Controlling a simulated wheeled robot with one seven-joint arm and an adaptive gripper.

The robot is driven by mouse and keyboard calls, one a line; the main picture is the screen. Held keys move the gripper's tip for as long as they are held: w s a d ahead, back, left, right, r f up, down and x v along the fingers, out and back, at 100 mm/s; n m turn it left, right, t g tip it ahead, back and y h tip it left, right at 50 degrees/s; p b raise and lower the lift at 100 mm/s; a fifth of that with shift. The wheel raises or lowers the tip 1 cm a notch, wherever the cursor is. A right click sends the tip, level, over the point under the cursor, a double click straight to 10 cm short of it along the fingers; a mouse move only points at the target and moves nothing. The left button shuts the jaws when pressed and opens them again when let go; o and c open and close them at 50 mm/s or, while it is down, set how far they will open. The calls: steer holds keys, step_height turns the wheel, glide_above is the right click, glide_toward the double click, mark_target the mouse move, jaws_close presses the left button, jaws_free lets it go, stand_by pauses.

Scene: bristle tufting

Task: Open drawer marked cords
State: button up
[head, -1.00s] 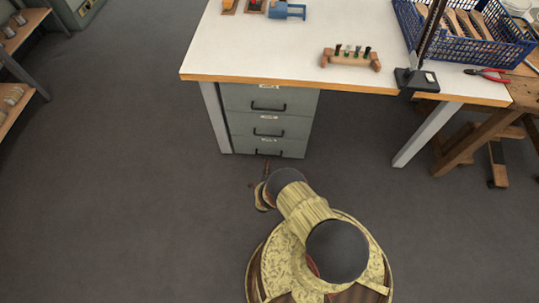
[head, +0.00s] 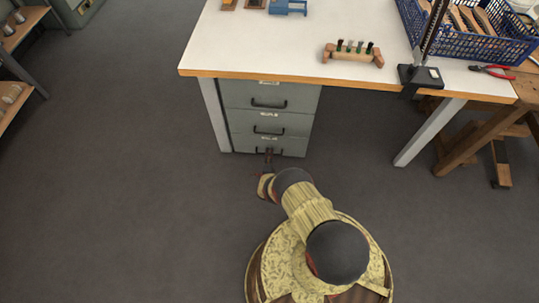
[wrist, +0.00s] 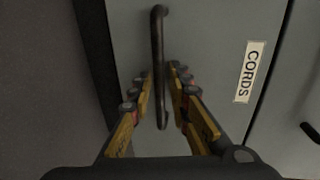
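The drawer marked CORDS (wrist: 215,40) fills most of the wrist view, its white label (wrist: 249,71) turned sideways. Its dark bar handle (wrist: 157,32) runs between my two fingers. In the head view this is the bottom drawer (head: 292,147) of the grey cabinet under the bench, and it looks closed. My gripper (wrist: 160,74) is open, with one finger on each side of the handle. I cannot tell whether either finger touches it. In the head view my gripper (head: 268,158) is small and partly covers the bottom handle.
Two more grey drawers with handles, the middle one (head: 290,124) and the top one (head: 300,96), sit above. The white bench top (head: 250,45) overhangs them. A bench leg (head: 428,132) stands to the right. The grey floor (head: 130,200) to the left is clear.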

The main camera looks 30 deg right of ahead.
jaws_close()
stand_by(0.6)
